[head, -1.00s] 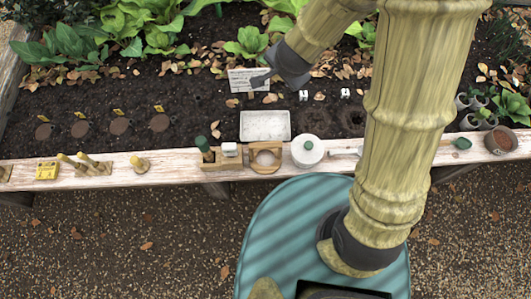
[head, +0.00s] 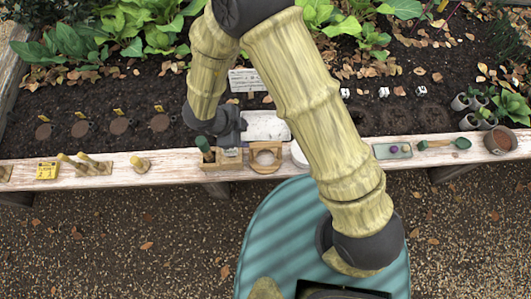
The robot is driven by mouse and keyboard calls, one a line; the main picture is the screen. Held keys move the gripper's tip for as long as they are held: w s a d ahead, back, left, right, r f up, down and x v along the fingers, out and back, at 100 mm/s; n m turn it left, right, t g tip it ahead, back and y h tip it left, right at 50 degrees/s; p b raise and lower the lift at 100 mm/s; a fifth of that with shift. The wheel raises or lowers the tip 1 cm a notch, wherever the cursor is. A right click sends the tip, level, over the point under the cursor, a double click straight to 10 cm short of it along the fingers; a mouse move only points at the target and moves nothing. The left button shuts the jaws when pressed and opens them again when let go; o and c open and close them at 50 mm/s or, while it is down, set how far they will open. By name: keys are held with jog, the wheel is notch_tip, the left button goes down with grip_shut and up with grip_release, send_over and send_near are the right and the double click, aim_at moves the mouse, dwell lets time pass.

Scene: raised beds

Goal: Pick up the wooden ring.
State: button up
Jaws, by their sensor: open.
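The wooden ring (head: 265,147) is a light tan, round-holed piece on the bed's wooden ledge in the head view. It appears upright, with a flat wooden part at its foot; I cannot tell if that is a separate stand. My gripper (head: 230,143) is just left of the ring, over a small wooden block (head: 231,160). It is open and apart from the ring in the picture. The fingertips are small and dark, and my wrist covers part of the white tray behind.
A green-topped peg (head: 205,149) stands close left of my gripper. The white tray (head: 268,126) lies on the soil behind the ring. A round white container (head: 298,154) at right is mostly behind my arm. Wooden pegs (head: 90,163) stand farther left on the ledge (head: 175,162).

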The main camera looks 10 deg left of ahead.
aim_at(264, 144)
jog(key=b+x, duration=0.4)
jog(key=x, duration=0.8)
jog(key=shift+f, duration=0.1)
jog(key=x, duration=0.1)
jog(key=b+x, duration=0.1)
jog(key=x, duration=0.1)
jog(key=b+x, duration=0.1)
jog(key=shift+d+f, duration=0.3)
jog(key=shift+d, duration=0.1)
jog(key=shift+d+f, duration=0.1)
jog(key=shift+f, duration=0.1)
jog(key=shift+f, duration=0.25)
dwell(0.4)
grip_shut()
jog(key=shift+r, duration=0.1)
